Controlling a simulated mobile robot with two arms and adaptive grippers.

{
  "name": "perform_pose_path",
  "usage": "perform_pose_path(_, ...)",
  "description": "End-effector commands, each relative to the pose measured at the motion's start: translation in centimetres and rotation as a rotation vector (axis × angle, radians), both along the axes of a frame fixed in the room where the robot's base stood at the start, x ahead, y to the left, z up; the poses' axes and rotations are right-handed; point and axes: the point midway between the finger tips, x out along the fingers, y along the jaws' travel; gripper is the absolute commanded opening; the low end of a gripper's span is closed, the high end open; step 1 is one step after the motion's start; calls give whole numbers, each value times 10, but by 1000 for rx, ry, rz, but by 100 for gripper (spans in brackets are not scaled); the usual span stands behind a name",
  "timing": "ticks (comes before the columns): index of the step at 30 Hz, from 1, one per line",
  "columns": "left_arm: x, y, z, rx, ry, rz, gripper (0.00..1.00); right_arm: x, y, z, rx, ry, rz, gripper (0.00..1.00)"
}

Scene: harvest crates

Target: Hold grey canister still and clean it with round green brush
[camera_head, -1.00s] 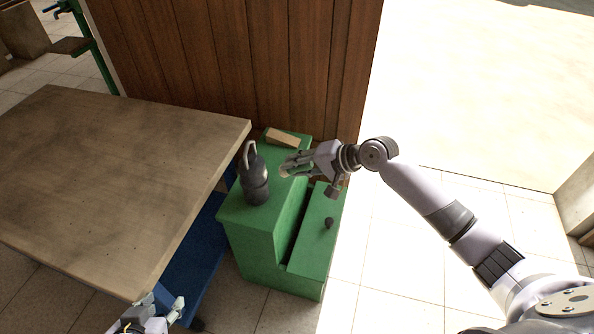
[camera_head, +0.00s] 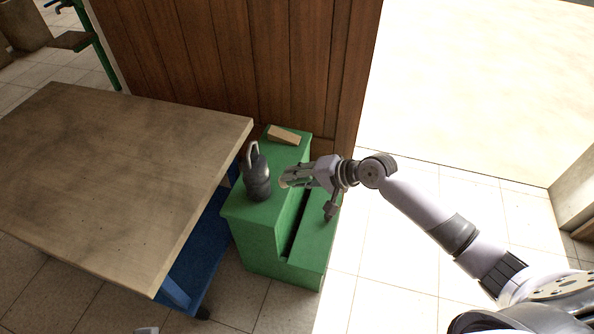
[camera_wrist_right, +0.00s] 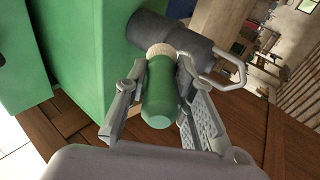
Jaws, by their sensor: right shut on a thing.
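The dark grey canister (camera_head: 258,186) with a loop handle stands upright on the top of a green stepped stand. It also shows in the right wrist view (camera_wrist_right: 175,38), beyond the fingertips. My right gripper (camera_head: 286,181) is just right of the canister. It is shut on the round green brush (camera_wrist_right: 160,98), which lies between its two fingers. The brush's pale tan end (camera_wrist_right: 160,50) points at the canister and appears to meet its side; actual contact is hard to tell. Only a sliver of my left gripper (camera_head: 147,330) shows at the bottom edge, away from the canister.
The green stand (camera_head: 255,235) has a lower step on its right. A wooden block (camera_head: 284,135) lies at the back of its top. A wooden table (camera_head: 110,180) is close on the left, and a brown plank wall (camera_head: 235,65) rises behind. The floor at right is clear.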

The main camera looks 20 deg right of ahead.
Motion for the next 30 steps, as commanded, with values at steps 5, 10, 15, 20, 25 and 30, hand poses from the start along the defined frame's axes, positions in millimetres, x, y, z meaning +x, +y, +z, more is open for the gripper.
perform_pose_path(5,0,0,-1,0,-1,0,40,0,0,0,1,-1,0,0)
perform_pose_path(10,2,0,-5,-1,2,0,40,1,-13,4,-2,-1,-1,0)
perform_pose_path(15,4,-1,-14,0,5,0,40,1,-33,10,-2,0,-2,0)
perform_pose_path(20,4,-1,-18,1,10,-1,40,1,-51,17,-3,0,-1,0)
perform_pose_path(25,5,-1,-20,1,7,-1,40,0,-71,22,-2,0,-2,0)
perform_pose_path(30,6,-1,-22,1,7,-1,40,1,-90,29,-2,1,-2,0)
